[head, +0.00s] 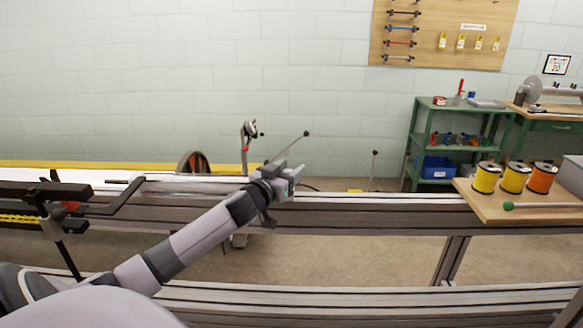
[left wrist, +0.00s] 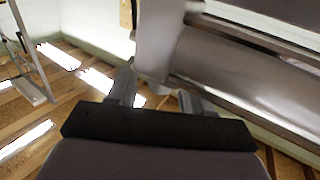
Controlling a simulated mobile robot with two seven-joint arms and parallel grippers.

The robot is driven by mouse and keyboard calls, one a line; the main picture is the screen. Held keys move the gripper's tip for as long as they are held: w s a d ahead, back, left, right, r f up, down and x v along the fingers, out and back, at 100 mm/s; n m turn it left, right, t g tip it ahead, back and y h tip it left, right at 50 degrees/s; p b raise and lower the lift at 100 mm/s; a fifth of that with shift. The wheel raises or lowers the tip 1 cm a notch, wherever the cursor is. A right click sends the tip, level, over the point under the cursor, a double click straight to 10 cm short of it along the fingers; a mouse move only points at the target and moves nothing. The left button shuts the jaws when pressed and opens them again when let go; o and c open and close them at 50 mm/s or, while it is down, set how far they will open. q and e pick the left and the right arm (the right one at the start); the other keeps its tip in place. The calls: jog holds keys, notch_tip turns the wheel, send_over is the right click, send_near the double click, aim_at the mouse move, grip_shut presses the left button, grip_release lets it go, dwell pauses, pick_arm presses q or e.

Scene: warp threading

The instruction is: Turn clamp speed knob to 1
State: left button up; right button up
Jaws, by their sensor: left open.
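My left gripper (head: 292,176) is at the end of the arm reaching in from the left, over the long metal rail (head: 380,203). In the left wrist view its two fingers (left wrist: 158,97) are apart, with nothing clearly held between them. A large smooth grey rounded part (left wrist: 157,40) stands just beyond the fingertips, close to them. I cannot tell whether they touch it. No clamp speed knob, scale or number can be made out in either view; the gripper may hide it. My right gripper is not in view.
Thin rods with dark ball ends (head: 306,134) (head: 375,153) rise behind the rail. A post with a round head (head: 249,130) stands left of the gripper. A wooden board (head: 495,211) with yellow and orange spools (head: 514,178) is at right, before a green shelf (head: 424,127).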

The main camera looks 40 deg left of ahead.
pick_arm(q)
jog(key=shift+w+a, duration=0.1)
jog(key=shift+w, duration=0.45)
grip_shut()
